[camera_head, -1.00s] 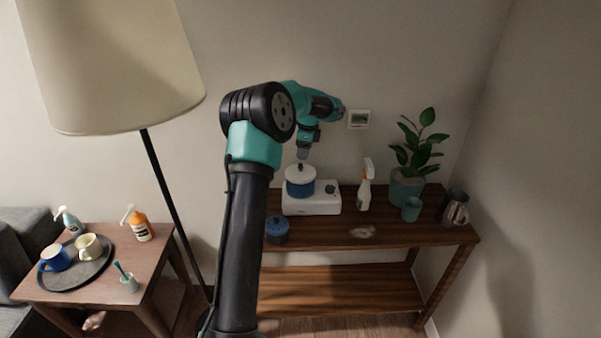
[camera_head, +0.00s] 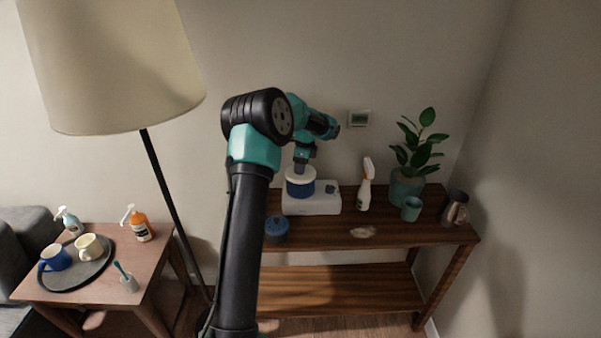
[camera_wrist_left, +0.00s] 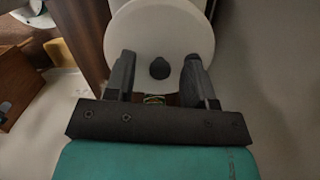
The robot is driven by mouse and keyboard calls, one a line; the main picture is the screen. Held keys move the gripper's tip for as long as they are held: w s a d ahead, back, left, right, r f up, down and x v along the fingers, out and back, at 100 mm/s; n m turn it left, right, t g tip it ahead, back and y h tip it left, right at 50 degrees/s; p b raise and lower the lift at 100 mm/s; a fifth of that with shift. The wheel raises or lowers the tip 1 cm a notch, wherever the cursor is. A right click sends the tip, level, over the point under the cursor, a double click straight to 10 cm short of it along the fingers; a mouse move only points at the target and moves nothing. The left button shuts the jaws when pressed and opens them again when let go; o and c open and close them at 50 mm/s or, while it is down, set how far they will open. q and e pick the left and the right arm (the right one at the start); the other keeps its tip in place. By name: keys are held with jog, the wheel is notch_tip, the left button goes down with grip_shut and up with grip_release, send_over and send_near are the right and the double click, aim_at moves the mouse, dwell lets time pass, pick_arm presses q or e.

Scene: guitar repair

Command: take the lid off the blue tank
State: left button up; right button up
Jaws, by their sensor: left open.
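The blue tank (camera_head: 299,188) sits on a white base unit (camera_head: 322,204) on the wooden console table. Its round white lid (camera_head: 300,173) is on top of it. In the left wrist view the lid (camera_wrist_left: 158,28) fills the upper middle, with a dark knob (camera_wrist_left: 159,68) at its centre. My left gripper (camera_head: 301,166) is right above the lid, pointing down. In the left wrist view its fingers (camera_wrist_left: 157,72) are open, one on each side of the knob, with a gap to it. My right gripper is not in view.
A spray bottle (camera_head: 366,184), a plant pot (camera_head: 405,188), a green cup (camera_head: 411,209) and a metal jug (camera_head: 456,209) stand to the right. A small blue lidded pot (camera_head: 277,229) stands in front. A side table (camera_head: 150,260) and lamp (camera_head: 112,60) are at left.

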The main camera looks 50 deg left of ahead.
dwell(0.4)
pick_arm(q)
grip_shut()
jog(key=shift+r, duration=0.15)
dwell(0.4)
jog(key=shift+r, duration=1.35)
jog(key=shift+s+d+r, duration=0.1)
jog(key=shift+d+r, duration=0.05)
jog(key=shift+r, duration=0.15)
jog(key=s+d+r, duration=0.1)
jog(key=s+d, duration=0.9)
jog(key=d, duration=0.1)
jog(key=shift+s+d+r, duration=0.15)
jog(key=shift+s+d, duration=0.05)
jog(key=shift+d, duration=0.15)
